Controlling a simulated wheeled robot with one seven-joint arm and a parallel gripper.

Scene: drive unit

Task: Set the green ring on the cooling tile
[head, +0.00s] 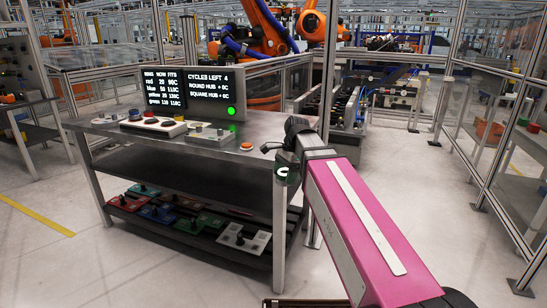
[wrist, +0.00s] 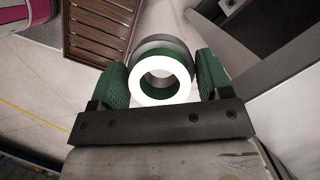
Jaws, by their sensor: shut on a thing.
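My gripper (wrist: 162,82) is shut on the green ring (wrist: 162,101), with one green-padded finger on each side of it. The ring has a green band and a bright white face, and a grey round part shows behind it in the wrist view. In the head view the ring (head: 282,172) hangs at the end of my pink arm, in front of the table's right end and apart from the tabletop. I cannot make out which thing is the cooling tile.
The grey table (head: 258,127) bears a white tray (head: 152,126), a grey panel with knobs (head: 210,134) and an orange button (head: 246,146). A screen (head: 207,92) with a lit green lamp (head: 232,112) stands behind. Coloured plates lie on the lower shelf (head: 190,240). Floor at left is clear.

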